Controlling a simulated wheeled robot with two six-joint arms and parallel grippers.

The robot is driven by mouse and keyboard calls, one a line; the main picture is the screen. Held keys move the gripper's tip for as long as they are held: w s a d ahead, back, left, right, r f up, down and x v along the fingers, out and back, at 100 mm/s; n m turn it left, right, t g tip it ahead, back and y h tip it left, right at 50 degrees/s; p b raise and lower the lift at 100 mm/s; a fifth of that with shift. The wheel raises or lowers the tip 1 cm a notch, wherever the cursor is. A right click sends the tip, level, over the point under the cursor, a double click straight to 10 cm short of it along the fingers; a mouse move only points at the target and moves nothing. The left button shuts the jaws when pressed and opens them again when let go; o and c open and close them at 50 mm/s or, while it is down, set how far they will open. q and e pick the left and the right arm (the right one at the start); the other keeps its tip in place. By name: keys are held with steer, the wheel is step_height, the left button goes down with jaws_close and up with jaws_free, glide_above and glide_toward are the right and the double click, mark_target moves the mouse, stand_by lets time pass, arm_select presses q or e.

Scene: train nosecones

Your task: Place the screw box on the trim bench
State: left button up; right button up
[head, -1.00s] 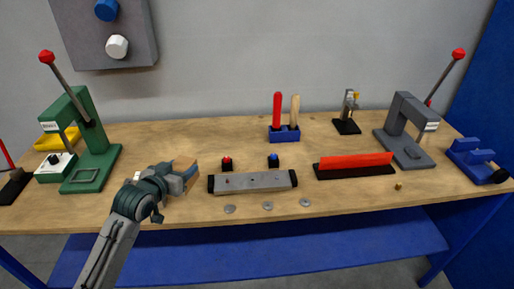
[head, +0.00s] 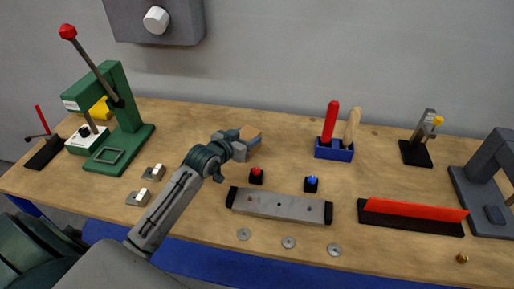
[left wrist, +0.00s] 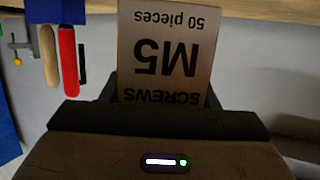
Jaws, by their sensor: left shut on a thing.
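My left gripper (head: 248,143) is shut on the screw box (head: 251,131), a brown carton. In the left wrist view the box (left wrist: 165,50) stands between the dark fingers, its print "SCREWS M5 50 pieces" upside down. The wooden trim bench (head: 195,128) fills the middle of the head view. The box appears over the bench, behind the red button; I cannot tell whether it touches the top. My right gripper is out of view.
A green press (head: 122,110) stands left. A blue tool holder (head: 334,149) is to the right. The bench behind the box looks clear.

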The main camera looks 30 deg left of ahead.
arm_select(q)
steer(key=shift+w+f+p, duration=0.15)
steer(key=shift+f+p, duration=0.2)
steer(key=shift+f, duration=2.15)
steer(key=shift+f, duration=0.15)
steer(key=o, duration=1.3)
steer(key=b+v, duration=0.1)
steer(key=v, duration=1.1)
steer(key=shift+d, duration=0.1)
